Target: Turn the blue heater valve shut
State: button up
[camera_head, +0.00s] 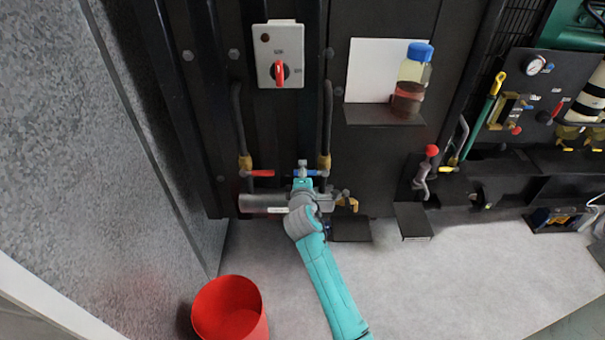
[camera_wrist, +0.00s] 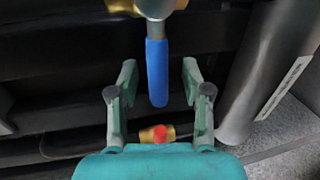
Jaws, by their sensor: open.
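The blue valve handle (camera_wrist: 157,75) hangs from a brass fitting (camera_wrist: 150,8) in the wrist view. My gripper (camera_wrist: 160,78) is open, one finger on each side of the handle, with a visible gap on both sides. In the head view the blue handle (camera_head: 313,173) shows as a small bar beside the brass fitting (camera_head: 324,162) on the right hose. My gripper (camera_head: 303,170) covers its left end there. I cannot tell how deep the handle lies between the fingers.
A red-handled valve (camera_head: 262,173) sits left of my gripper; its red part (camera_wrist: 160,134) shows low in the wrist view. A grey cylinder (camera_head: 262,202) lies just below. A shelf (camera_head: 384,115) with a bottle (camera_head: 411,82) is up right. A red bucket (camera_head: 230,310) stands on the floor.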

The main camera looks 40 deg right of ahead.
jog(key=v, duration=1.2)
jog(key=shift+f, duration=0.1)
